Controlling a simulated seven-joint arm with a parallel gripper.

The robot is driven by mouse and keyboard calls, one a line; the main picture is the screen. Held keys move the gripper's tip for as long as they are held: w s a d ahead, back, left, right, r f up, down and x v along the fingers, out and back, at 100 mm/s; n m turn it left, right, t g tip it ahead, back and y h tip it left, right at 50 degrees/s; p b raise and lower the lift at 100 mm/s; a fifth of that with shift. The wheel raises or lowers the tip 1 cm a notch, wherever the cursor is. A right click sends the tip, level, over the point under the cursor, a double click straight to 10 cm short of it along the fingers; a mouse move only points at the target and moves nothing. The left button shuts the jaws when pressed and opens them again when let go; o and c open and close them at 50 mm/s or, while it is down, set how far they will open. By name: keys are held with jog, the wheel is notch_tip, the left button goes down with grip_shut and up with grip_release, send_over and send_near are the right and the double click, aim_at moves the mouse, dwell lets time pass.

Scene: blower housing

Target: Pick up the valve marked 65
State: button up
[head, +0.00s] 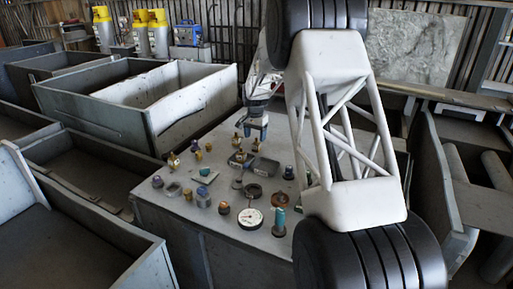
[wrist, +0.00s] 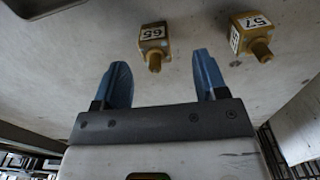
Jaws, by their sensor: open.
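The valve marked 65 (wrist: 153,42) is a small brass-yellow block with a short round stub and a white label. In the wrist view it is at the top centre, just beyond the fingertips and roughly between their lines. My gripper (wrist: 161,62) has its two blue fingers apart, with nothing between them. A similar valve marked 57 (wrist: 251,34) is to its right, outside the right finger. In the head view my gripper (head: 256,132) hangs over the back of the bench top, close to small brass valves whose numbers are too small to read.
The bench top (head: 160,207) carries many small parts, including a white-faced gauge (head: 250,218), a dark ring (head: 253,191) and a grey tray (head: 265,168). Large grey open bins (head: 100,108) stand to the left. My arm hides the bench's right side.

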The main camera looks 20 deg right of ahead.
aim_at(256, 142)
jog(key=shift+f, duration=0.1)
jog(key=shift+s+d+f, duration=0.1)
jog(key=shift+d+f, duration=0.05)
jog(key=shift+f, duration=1.15)
jog(key=shift+s+d+f, duration=0.1)
jog(key=shift+f, duration=1.15)
jog(key=c, duration=1.2)
